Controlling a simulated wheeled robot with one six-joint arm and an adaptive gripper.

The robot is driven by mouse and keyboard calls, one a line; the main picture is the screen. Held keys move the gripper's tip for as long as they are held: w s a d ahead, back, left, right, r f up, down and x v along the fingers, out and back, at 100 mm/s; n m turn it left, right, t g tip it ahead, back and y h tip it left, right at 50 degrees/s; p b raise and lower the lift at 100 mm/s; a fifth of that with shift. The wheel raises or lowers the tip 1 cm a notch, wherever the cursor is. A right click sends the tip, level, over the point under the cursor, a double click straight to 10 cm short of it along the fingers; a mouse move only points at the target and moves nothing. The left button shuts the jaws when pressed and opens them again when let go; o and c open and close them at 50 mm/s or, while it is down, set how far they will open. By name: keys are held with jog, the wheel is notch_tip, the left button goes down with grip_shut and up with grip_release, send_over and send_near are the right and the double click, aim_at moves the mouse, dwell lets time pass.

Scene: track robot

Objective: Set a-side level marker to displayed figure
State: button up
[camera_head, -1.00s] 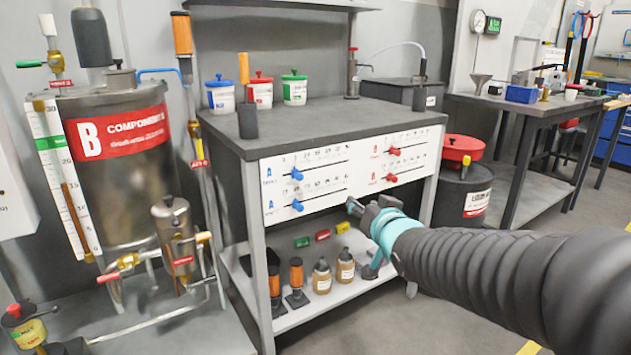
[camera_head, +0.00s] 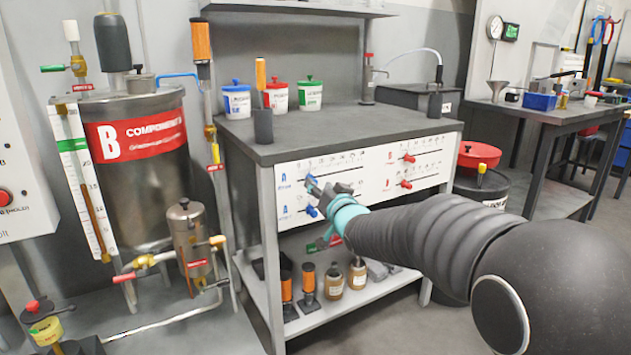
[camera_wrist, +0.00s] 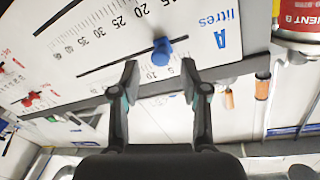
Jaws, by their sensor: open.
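The white slider panel (camera_head: 285,205) is on the bench front. Its left half carries two blue A knobs: the upper one (camera_head: 311,180) is partly covered by my gripper, and the lower one (camera_head: 312,211) sits beneath it. My gripper (camera_head: 324,189) is at the panel's left part. In the wrist view my gripper (camera_wrist: 160,75) is open, its fingers apart. A blue knob (camera_wrist: 163,50) on a slot shows beyond and between the fingertips, not gripped. Numbers and the letters "A litres" show around it, upside down.
Two red knobs, upper (camera_head: 408,158) and lower (camera_head: 406,184), sit on the panel's right half. The component B tank (camera_head: 140,175) stands left of the bench. Bottles (camera_head: 333,281) stand on the bench's lower shelf (camera_head: 375,296). The black bench top (camera_head: 345,130) overhangs the panel.

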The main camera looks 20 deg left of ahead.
jog(key=shift+x, duration=1.9)
grip_shut()
